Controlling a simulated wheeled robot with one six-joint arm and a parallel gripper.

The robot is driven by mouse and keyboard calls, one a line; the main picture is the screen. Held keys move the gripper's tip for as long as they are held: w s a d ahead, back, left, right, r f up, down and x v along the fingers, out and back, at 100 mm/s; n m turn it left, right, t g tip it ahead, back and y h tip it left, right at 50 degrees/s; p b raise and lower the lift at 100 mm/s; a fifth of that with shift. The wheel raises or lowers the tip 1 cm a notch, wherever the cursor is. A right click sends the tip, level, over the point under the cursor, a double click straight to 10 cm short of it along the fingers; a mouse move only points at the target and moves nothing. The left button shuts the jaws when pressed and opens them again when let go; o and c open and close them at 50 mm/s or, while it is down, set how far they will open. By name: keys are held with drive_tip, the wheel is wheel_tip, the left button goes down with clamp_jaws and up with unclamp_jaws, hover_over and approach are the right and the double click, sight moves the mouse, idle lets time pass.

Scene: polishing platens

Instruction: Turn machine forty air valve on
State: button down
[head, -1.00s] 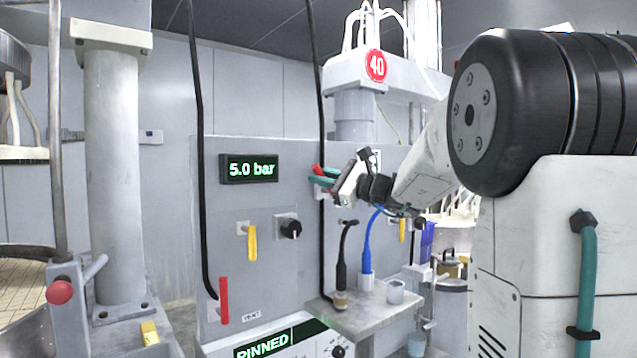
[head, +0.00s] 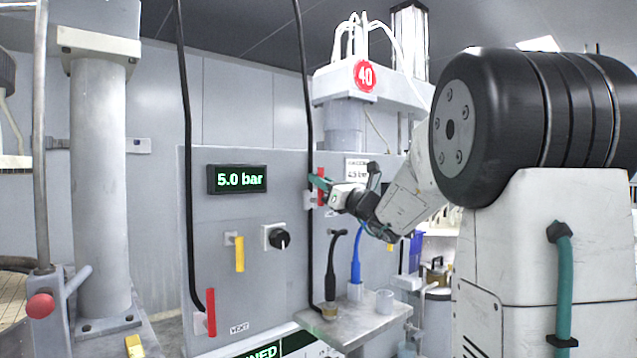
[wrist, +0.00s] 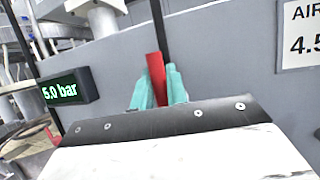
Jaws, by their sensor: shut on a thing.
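The red valve handle (wrist: 155,72) stands between the teal fingertips of my gripper (wrist: 160,88) in the wrist view. My gripper is shut on it. In the head view the red handle (head: 320,172) looks close to upright on the grey panel, beside a black hose, with my gripper (head: 319,184) across it and hiding its middle. The machine carries a red round "40" sign (head: 365,76) on its upper head. A white air label (head: 356,169) reading about 4.5 is just right of the handle, partly covered by my gripper in the head view.
A green display (head: 238,179) reads 5.0 bar. Left of the gripper are a yellow lever (head: 239,253), a black knob (head: 279,239) and a red vent lever (head: 211,312). A small shelf (head: 350,328) with hose ends and a cup sits below.

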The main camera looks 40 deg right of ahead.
drive_tip(key=shift+d, duration=0.1)
idle(0.3)
drive_tip(key=c, duration=1.4)
unclamp_jaws()
drive_tip(key=v, duration=0.8)
